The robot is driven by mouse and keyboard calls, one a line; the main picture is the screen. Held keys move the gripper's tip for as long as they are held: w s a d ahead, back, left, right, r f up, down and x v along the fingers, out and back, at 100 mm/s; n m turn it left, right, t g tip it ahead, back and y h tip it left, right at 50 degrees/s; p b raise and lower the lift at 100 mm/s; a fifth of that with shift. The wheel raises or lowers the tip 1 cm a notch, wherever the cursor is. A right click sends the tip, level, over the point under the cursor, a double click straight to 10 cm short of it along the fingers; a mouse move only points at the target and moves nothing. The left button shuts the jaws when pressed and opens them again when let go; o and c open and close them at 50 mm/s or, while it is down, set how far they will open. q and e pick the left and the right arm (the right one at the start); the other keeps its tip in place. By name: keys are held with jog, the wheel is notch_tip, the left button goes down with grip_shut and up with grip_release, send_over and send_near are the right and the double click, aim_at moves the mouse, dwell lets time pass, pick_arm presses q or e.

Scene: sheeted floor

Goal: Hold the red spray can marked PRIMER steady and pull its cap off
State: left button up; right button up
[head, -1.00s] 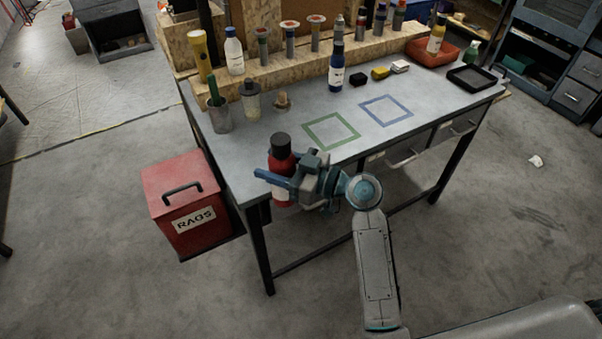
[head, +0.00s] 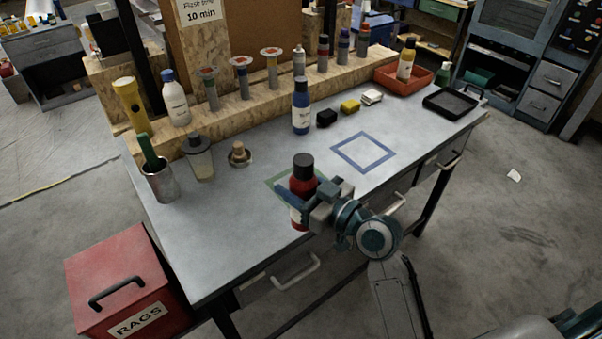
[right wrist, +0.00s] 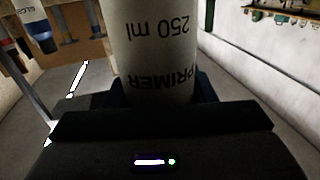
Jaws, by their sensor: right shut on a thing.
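The red spray can (head: 303,181) stands upright in the head view with its black cap (head: 303,160) on. My right gripper (head: 292,198) is shut around the can's body from the right. In the right wrist view the can's white label (right wrist: 158,50) reads PRIMER and 250 ml, upside down, between the jaws. The can overlaps the green square (head: 275,182) on the table; I cannot tell whether its base touches the tabletop. My left gripper is not in view.
The grey table (head: 215,235) has a blue square (head: 363,152) to the right. A blue bottle (head: 301,106) stands behind the can, and a cork-topped jar (head: 239,155) to its left. A red RAGS bin (head: 125,282) stands on the floor at left.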

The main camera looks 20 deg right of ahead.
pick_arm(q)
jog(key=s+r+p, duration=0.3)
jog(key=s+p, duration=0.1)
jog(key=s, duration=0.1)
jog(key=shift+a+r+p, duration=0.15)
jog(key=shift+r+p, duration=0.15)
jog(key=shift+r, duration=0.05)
pick_arm(e)
jog(key=w+d+f, duration=0.2)
jog(key=w, duration=0.5)
jog(key=w+d+f, duration=0.2)
jog(key=w, duration=0.6)
jog(key=shift+d+f, duration=0.25)
jog(key=shift+f, duration=0.15)
jog(key=o, duration=1.4)
jog(key=shift+c, duration=0.2)
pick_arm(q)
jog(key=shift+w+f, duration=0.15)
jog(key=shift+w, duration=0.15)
